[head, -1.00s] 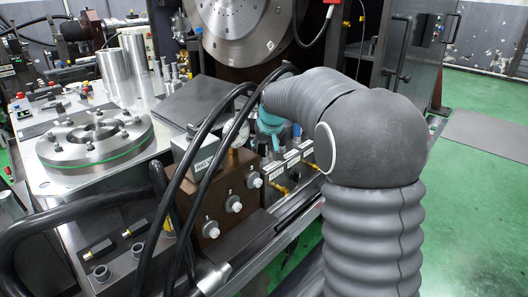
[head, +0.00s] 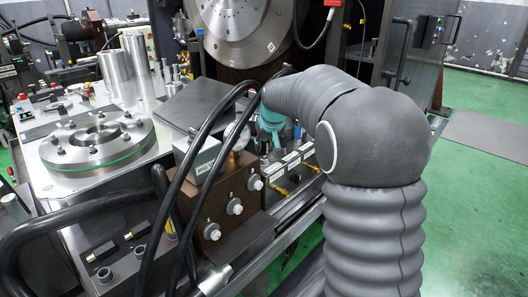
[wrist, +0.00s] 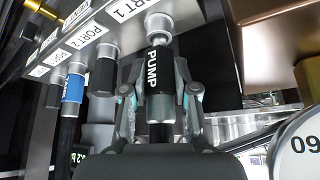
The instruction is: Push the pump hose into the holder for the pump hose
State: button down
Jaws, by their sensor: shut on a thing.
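In the wrist view, the pump hose (wrist: 155,58) has a black end sleeve lettered PUMP. My gripper (wrist: 158,85) is shut on it, with one finger on each side. The sleeve's tip lines up with a silver round fitting (wrist: 158,22) beside the PORT 1 label on a metal block (wrist: 105,52). A bright ring shows where tip and fitting meet; I cannot tell how deep the hose sits. In the head view, my teal-marked gripper (head: 270,121) is above the labelled port row (head: 292,160), and my own arm hides part of that area.
In the wrist view, a black-ended connector (wrist: 102,75) and a blue-banded hose (wrist: 72,88) stand close left. A gauge (wrist: 300,145) is at lower right. In the head view, black hoses (head: 188,170) arch over a brown valve block (head: 225,200) left of my gripper.

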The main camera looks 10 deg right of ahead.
jog(key=shift+r+p, duration=1.05)
jog(key=shift+r, duration=0.6)
jog(key=c, duration=1.5)
grip_release()
jog(key=c, duration=0.4)
jog(key=shift+s, duration=0.15)
grip_shut()
